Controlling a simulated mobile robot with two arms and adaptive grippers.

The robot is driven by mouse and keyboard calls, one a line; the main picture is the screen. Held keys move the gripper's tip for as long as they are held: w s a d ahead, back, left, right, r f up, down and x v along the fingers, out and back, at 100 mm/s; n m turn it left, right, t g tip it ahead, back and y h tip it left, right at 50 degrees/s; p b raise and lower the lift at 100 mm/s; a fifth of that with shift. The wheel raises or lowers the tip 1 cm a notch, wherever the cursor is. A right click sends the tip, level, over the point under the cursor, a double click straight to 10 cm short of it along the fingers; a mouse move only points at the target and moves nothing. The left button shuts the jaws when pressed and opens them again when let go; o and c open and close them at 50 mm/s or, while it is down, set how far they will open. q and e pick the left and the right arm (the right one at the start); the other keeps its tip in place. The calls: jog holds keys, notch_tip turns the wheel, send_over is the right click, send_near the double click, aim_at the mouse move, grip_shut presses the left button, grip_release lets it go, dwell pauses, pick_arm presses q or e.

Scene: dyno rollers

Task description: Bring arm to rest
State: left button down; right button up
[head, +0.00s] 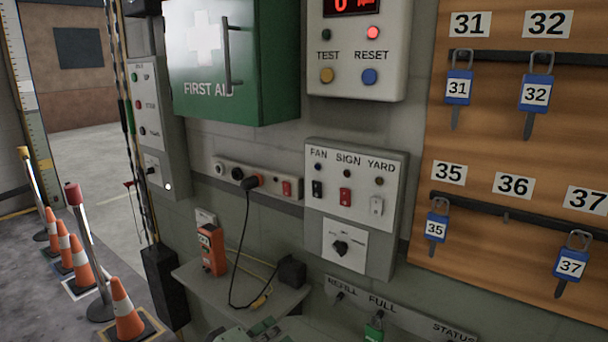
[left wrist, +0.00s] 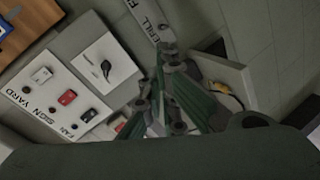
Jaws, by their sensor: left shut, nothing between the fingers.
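My left gripper (left wrist: 168,72) shows in the left wrist view as dark green and grey fingers, shut and empty. Past it in that view are the FAN, SIGN, YARD switch panel (left wrist: 62,98) and a shelf edge (left wrist: 222,80). It appears clear of both, though the exact gap is hard to judge. In the head view, a green and grey part of my arm (head: 262,332) shows at the bottom edge, below the shelf. My right gripper is in neither view.
The shelf (head: 190,275) holds an orange device (head: 212,250) and a black plug block (head: 291,272) with a cable. The green first aid cabinet (head: 270,70) juts out above. A padlock board (head: 490,140) is at right. Cones (head: 125,310) and posts stand on the floor at left.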

pick_arm(q)
jog(key=s+a+f+m+g+y, duration=0.2)
jog(key=s+a+f, duration=0.1)
jog(key=s+f, duration=0.35)
jog(key=s+a+f+m+g+y, duration=0.2)
jog(key=s+a+f, duration=0.2)
jog(key=s+f, duration=0.25)
jog(key=s+a+f+m+g+y, duration=0.2)
jog(key=s+a+f, duration=0.15)
jog(key=s, duration=0.45)
jog(key=s+a+f+m+g+y, duration=0.15)
jog(key=s+a, duration=0.25)
jog(key=s, duration=0.5)
jog(key=s+f+g+b, duration=0.1)
jog(key=s+f+b, duration=0.1)
jog(key=f, duration=1.4)
jog(key=s+f+g+b, duration=0.1)
jog(key=f+b, duration=0.1)
jog(key=f, duration=1.4)
jog(key=s+a+f+m+g+b, duration=0.1)
jog(key=s+a+f+b, duration=0.2)
jog(key=s+f, duration=1.3)
jog(key=shift+a+f, duration=0.15)
jog(key=shift+f, duration=0.7)
jog(key=shift+g, duration=0.25)
